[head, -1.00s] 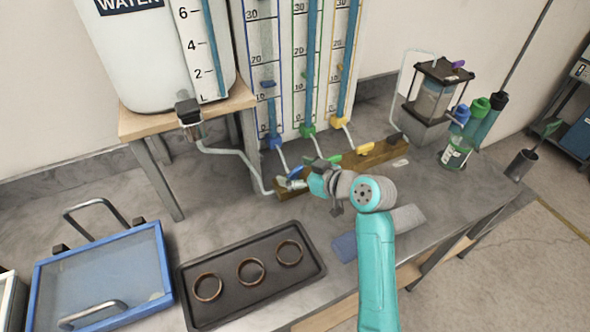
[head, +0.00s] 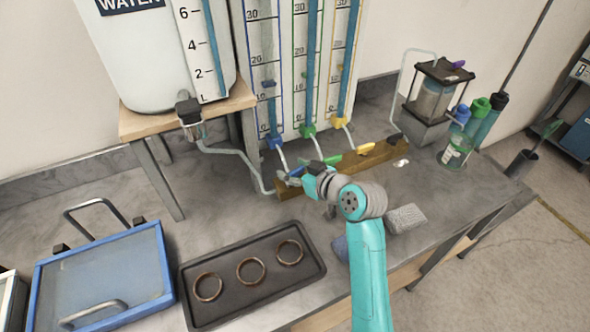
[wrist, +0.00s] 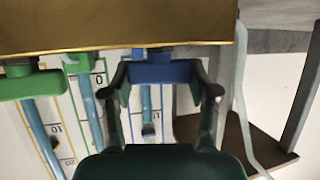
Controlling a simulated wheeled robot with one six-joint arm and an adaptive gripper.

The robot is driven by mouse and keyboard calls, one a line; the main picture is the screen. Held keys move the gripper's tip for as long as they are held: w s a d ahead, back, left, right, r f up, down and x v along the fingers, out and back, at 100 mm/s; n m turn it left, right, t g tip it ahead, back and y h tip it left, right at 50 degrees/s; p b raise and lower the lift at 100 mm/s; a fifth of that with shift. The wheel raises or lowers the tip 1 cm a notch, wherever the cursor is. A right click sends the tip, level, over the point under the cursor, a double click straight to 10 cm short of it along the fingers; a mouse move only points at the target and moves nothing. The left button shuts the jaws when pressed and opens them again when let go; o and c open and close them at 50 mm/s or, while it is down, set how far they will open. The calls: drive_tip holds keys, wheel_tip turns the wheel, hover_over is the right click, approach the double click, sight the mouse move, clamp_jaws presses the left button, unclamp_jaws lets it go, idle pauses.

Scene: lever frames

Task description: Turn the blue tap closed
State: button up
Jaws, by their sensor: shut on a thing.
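The blue tap (head: 297,171) is at the left end of a brass-brown bar (head: 370,159) on the bench, partly hidden by my gripper. In the wrist view, its blue handle (wrist: 160,72) lies across the picture beside the bar's edge. My gripper (head: 292,181) is at the tap. In the wrist view my gripper (wrist: 165,85) has a finger at each end of the handle and is shut on it. The green tap (head: 332,160) and yellow tap (head: 365,149) sit farther right along the bar.
Behind the bar stand the scaled tubes (head: 308,70). A water tank (head: 160,60) on a wooden stand is at left, its hose running to the bar. A dark tray (head: 222,298) with three rings lies in front. A grey block (head: 405,218) lies right of my arm.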

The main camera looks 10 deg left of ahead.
drive_tip(key=shift+m+t+h, duration=1.1)
drive_tip(key=shift+m+h, duration=0.3)
drive_tip(key=shift+m, duration=0.1)
drive_tip(key=o, duration=1.2)
drive_tip(key=shift+c, duration=0.2)
drive_tip(key=v, duration=1.2)
drive_tip(key=shift+f, duration=0.1)
